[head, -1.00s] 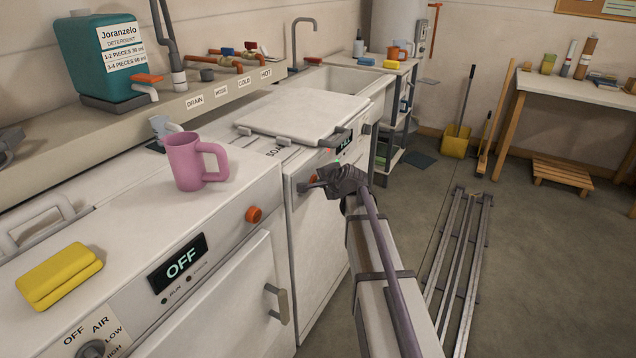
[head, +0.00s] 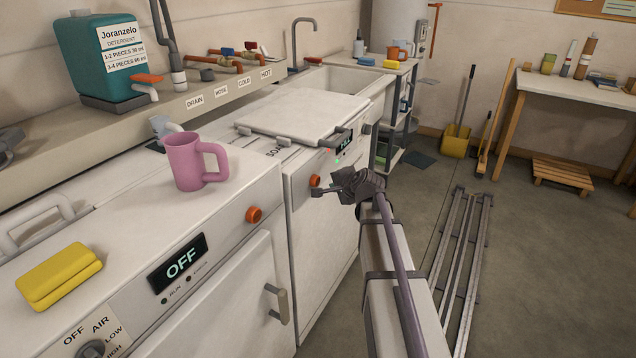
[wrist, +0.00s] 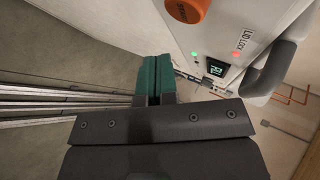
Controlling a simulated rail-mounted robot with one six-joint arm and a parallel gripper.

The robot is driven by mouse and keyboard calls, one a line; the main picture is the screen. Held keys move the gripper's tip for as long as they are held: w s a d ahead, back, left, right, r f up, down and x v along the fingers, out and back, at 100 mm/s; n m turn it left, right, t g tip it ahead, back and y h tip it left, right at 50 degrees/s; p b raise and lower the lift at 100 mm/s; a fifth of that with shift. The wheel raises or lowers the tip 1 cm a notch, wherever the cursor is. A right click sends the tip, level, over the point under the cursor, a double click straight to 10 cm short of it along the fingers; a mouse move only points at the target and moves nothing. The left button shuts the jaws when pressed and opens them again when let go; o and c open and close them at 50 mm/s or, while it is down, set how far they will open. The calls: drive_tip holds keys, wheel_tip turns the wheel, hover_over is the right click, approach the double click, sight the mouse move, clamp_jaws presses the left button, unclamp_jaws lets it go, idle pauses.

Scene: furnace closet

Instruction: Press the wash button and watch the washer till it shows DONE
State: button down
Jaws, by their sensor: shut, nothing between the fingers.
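The washer (head: 310,215) is the white machine in the middle of the head view, with its lid closed. Its orange button (head: 314,181) is on the front panel and also shows at the top of the wrist view (wrist: 187,8). The washer's small display (head: 345,141) is lit, but its text is not clearly readable; it shows small in the wrist view (wrist: 216,68). A green light and a red LID LOCK light are lit beside it. My gripper (head: 318,192) is shut and empty, just in front of the panel near the button; its teal fingertips (wrist: 156,66) appear apart from the button.
A second white machine (head: 235,280) at left shows OFF and has its own orange button (head: 254,215). A pink mug (head: 189,162) and yellow sponge (head: 60,275) sit on it. Floor rails (head: 462,250) lie at right; the floor around them is open.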

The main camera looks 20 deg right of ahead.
drive_tip(key=shift+s+d, duration=0.9)
drive_tip(key=shift+s, duration=0.25)
drive_tip(key=s+a+f+n+g, duration=0.4)
drive_tip(key=s+a+n+g, duration=0.3)
drive_tip(key=s+a, duration=0.45)
drive_tip(key=s+a+f+n+g, duration=0.45)
drive_tip(key=s+a+n, duration=0.45)
drive_tip(key=s+a, duration=0.3)
wheel_tip(320, 180, up, 19)
drive_tip(key=d+p, duration=0.1)
drive_tip(key=p, duration=1.7)
drive_tip(key=shift+d+r+h+p, duration=0.15)
drive_tip(key=shift+d+h+p, duration=0.15)
drive_tip(key=shift+h+p, duration=0.1)
